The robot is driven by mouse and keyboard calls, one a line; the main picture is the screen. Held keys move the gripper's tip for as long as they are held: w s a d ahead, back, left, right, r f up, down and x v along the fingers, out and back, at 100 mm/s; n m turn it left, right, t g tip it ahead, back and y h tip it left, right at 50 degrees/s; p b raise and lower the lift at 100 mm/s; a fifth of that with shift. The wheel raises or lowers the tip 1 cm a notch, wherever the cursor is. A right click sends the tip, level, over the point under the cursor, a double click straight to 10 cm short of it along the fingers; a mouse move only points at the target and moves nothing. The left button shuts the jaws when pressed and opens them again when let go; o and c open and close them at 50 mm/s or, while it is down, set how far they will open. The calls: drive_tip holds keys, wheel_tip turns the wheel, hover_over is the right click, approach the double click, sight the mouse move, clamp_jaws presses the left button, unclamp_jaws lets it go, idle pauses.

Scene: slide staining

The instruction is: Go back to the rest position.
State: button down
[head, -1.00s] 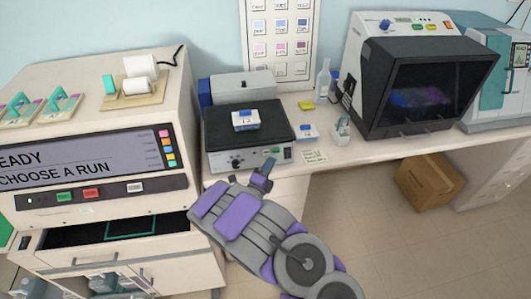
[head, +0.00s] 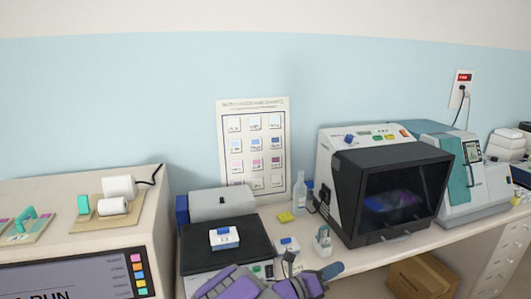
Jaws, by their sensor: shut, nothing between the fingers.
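My arm, grey and purple, shows at the bottom centre of the head view, cut off by the lower edge. My gripper (head: 289,262) is the small dark part at its top, in front of the counter edge near the black-topped device. It is shut and holds nothing that I can see. The fingers are small and partly merge with the arm links behind them.
A dark-windowed machine (head: 385,190) stands to the right, and a cream stainer (head: 80,235) to the left. A cardboard box (head: 422,278) sits under the counter.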

drive_tip(key=s+d+r+m+g+y, duration=0.2)
drive_tip(key=s+d+m+g, duration=0.35)
drive_tip(key=s+m, duration=0.45)
drive_tip(key=s+d+r+m+g+y, duration=0.25)
drive_tip(key=s+d+m+g, duration=0.45)
drive_tip(key=s, duration=0.6)
drive_tip(key=s+a+f+m+t+y, duration=0.2)
drive_tip(key=s+a+m+y, duration=1)
drive_tip(key=s+a+m, duration=0.3)
drive_tip(key=shift+s+a+f+b, duration=0.15)
drive_tip(key=shift+s+a+b, duration=0.2)
drive_tip(key=shift+s+a, duration=0.75)
drive_tip(key=shift+y, duration=0.25)
